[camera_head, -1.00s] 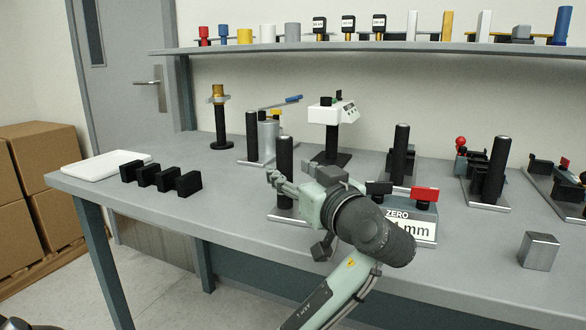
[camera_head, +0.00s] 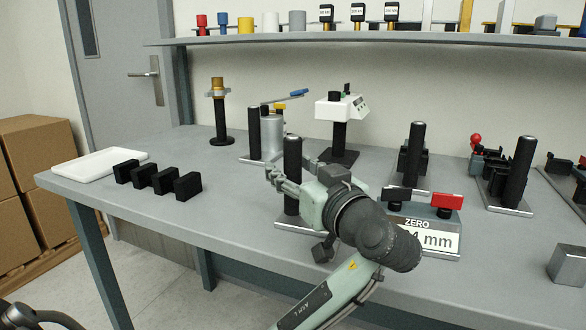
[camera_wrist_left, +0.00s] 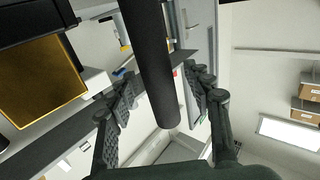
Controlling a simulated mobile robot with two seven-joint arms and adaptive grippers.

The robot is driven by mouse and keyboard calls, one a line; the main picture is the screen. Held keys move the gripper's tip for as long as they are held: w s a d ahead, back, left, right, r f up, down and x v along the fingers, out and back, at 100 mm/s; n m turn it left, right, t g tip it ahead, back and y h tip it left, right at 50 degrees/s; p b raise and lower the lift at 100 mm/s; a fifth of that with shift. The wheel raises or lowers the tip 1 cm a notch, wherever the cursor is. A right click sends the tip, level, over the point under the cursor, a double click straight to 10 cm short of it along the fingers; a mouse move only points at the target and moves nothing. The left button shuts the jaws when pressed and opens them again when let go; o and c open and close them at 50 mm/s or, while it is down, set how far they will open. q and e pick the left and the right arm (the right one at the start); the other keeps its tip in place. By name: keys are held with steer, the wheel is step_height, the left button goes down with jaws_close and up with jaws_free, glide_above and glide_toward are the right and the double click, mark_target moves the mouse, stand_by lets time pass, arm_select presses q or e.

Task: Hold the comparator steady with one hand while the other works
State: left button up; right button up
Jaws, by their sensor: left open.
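A black upright post (camera_head: 292,153) with a silver top stands on a metal base near the front of the bench; it looks like part of the comparator, but I cannot tell for sure. Right of it, a grey box (camera_head: 447,247) has a black button, a red button and a label reading "ZERO" and "mm", its first figures partly hidden by my arm. My left gripper (camera_head: 291,171) is open at the post. In the left wrist view the post (camera_wrist_left: 152,65) stands between the two spread fingers (camera_wrist_left: 158,97), with gaps showing. My right gripper is not in view.
Several black blocks (camera_head: 162,179) and a white slab (camera_head: 99,164) lie at the bench's left. More posts on plates (camera_head: 416,150) stand to the right, with a metal block (camera_head: 568,265) near the front. A shelf (camera_head: 400,37) with small parts runs behind. Some bench front-left is clear.

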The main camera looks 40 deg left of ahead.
arm_select(q)
jaws_close()
stand_by(1.4)
